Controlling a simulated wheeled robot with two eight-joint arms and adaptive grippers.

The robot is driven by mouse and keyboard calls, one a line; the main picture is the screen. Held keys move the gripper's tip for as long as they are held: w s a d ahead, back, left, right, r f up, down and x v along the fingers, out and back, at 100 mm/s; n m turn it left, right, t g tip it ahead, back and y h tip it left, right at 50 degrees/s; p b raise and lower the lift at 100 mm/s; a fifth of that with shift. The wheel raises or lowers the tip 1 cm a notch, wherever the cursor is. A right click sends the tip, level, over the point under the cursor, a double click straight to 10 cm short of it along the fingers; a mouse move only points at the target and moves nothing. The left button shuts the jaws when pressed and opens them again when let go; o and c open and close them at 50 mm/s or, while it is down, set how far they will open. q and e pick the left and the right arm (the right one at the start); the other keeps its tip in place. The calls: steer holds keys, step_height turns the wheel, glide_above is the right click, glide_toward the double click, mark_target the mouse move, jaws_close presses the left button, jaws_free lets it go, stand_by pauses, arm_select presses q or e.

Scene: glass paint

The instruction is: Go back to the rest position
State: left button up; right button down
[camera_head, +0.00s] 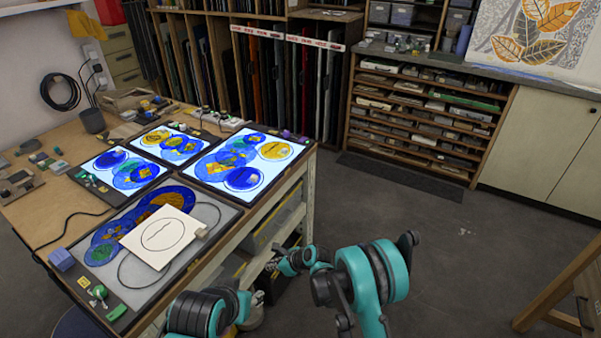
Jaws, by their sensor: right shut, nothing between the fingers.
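My right arm, teal and black, comes in at the bottom right of centre and bends to the left. Its gripper (274,265) is small and dark in front of the table's side shelves. It is shut and empty, apart from the table. My left arm shows at the bottom, left of centre, as black and teal links near the table's front corner. I cannot make out its gripper.
The worktable (50,215) at left bears lit panels (240,160) with blue and amber glass discs. A white square sheet with an oval outline (160,236) lies on a nearer panel. A wooden frame (560,295) stands at right. Open floor (440,235) lies between.

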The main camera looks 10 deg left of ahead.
steer(key=s+d+r+n+t+h, duration=0.1)
steer(key=s+d+r+n+h, duration=0.3)
steer(key=d+r, duration=0.65)
steer(key=s+d+r+n+t, duration=0.1)
steer(key=d+r+n, duration=0.5)
steer(key=d+r, duration=0.45)
steer(key=s+d+r+n+t+h, duration=0.1)
steer(key=s+d+r+n+h, duration=0.1)
steer(key=s+d+n, duration=0.4)
steer(key=s+d+r+n+h, duration=0.2)
steer(key=s+d+n, duration=0.4)
steer(key=s+d, duration=0.4)
steer(key=s+r, duration=0.1)
steer(key=s, duration=0.3)
steer(key=shift+s+r+t, duration=0.35)
steer(key=shift+t, duration=0.05)
steer(key=shift+a, duration=0.1)
